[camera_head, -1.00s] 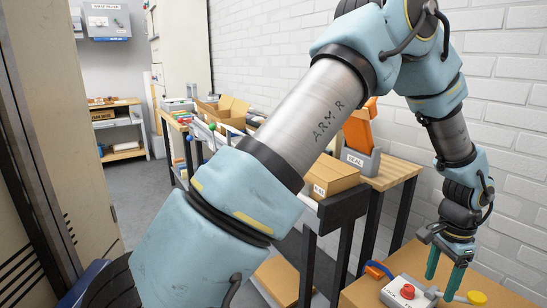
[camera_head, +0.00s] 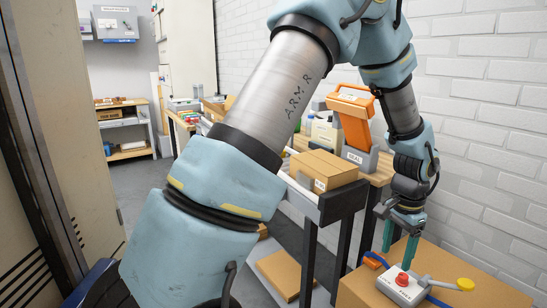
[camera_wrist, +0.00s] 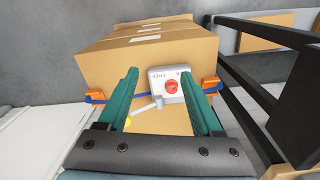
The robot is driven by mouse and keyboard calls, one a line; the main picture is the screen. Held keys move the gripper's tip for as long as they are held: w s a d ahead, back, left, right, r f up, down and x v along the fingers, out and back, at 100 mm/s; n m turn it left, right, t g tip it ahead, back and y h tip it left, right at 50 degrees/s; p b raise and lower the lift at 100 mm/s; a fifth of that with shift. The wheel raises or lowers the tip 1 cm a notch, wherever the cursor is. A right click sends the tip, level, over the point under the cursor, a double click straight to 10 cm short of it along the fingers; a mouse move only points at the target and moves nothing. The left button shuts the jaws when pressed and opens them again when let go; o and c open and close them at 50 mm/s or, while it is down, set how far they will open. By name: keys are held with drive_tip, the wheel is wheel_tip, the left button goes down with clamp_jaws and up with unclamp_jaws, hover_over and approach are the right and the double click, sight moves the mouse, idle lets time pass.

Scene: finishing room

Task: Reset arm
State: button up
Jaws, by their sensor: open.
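My gripper (camera_head: 398,248) is open, with two green fingers pointing down, over the far side of a light grey control box with a red button (camera_head: 402,290). The gap between the fingers looks empty. In the wrist view my gripper (camera_wrist: 160,76) has the grey box (camera_wrist: 157,78) showing between and beyond its fingers. I cannot tell whether a finger touches the box. A yellow knob (camera_head: 465,284) sits right of the box. My arm crosses the head view from the lower left to the upper right.
The grey box lies on a brown carton (camera_head: 455,259), with a blue strap (camera_wrist: 97,98) and orange clips (camera_wrist: 209,86) on it. A bench to the left holds a smaller carton (camera_head: 325,170) and an orange item (camera_head: 355,125). A white brick wall (camera_head: 490,130) stands close on the right.

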drive_tip(key=w+a+r+n+p, duration=0.1)
drive_tip(key=w+a+r+n, duration=0.2)
drive_tip(key=a, duration=0.6)
drive_tip(key=w+a+r+n, duration=0.2)
drive_tip(key=a+r+n, duration=0.15)
drive_tip(key=a, duration=0.55)
drive_tip(key=s+a+r+n, duration=0.2)
drive_tip(key=a+n, duration=0.1)
drive_tip(key=a, duration=0.5)
drive_tip(key=s+a+r+n+t+p, duration=0.1)
drive_tip(key=s+a+r+n, duration=0.1)
drive_tip(key=a, duration=0.7)
drive_tip(key=shift+s+a+n+t, duration=0.3)
drive_tip(key=shift+s+n, duration=0.3)
drive_tip(key=shift+n, duration=0.05)
